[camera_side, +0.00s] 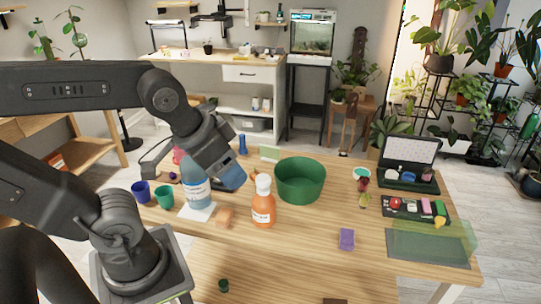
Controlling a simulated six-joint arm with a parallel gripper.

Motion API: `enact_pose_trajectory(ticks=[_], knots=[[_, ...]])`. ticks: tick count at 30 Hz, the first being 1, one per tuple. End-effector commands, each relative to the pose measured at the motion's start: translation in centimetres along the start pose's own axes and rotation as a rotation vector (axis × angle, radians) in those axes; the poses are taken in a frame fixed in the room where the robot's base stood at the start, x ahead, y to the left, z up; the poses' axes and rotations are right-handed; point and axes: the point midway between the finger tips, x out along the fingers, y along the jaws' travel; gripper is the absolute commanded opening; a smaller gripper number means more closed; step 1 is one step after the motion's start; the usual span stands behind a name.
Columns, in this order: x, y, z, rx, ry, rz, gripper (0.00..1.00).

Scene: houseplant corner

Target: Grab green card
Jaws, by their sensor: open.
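A pale green card (270,153) stands near the back edge of the wooden table, behind the green bowl (300,180), which may cover part of it. A translucent green sheet (450,233) lies over the grey mat at the right end; I cannot tell whether it is a card too. My gripper (222,165) is open, above the left part of the table, left of the pale green card and apart from it. Its fingertips are hard to make out against a blue bottle (195,188) and a blue shape beside it.
Blue (141,191) and green (164,197) cups stand at the left. A purple block (346,239) lies front right, with an open black case (408,165) behind. The front middle is fairly clear.

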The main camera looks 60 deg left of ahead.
Motion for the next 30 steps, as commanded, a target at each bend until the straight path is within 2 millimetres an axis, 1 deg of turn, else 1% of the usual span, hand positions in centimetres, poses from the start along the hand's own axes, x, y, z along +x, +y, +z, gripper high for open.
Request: enact_pose_trajectory(ticks=[1, 9, 12, 17, 20, 23, 26, 27, 29, 30], knots=[[0.0, 0.0, 0.0, 0.0, 0.0, 0.0, 0.67], [0.0, 0.0, 0.0, 0.0, 0.0, 0.0, 0.92], [0.0, 0.0, 0.0, 0.0, 0.0, 0.0, 1.0], [0.0, 0.0, 0.0, 0.0, 0.0, 0.0, 1.0], [0.1, -0.2, -0.6, -0.008, -0.002, -0.004, 1.0], [0.4, -0.9, -2.4, -0.035, -0.01, -0.018, 1.0], [1.4, -2.4, -5.7, -0.082, -0.021, -0.043, 1.0], [2.0, -3.3, -7.2, -0.105, -0.025, -0.054, 1.0], [3.0, -4.8, -9.5, -0.139, -0.031, -0.072, 1.0], [3.9, -5.9, -10.9, -0.162, -0.035, -0.083, 1.0]])
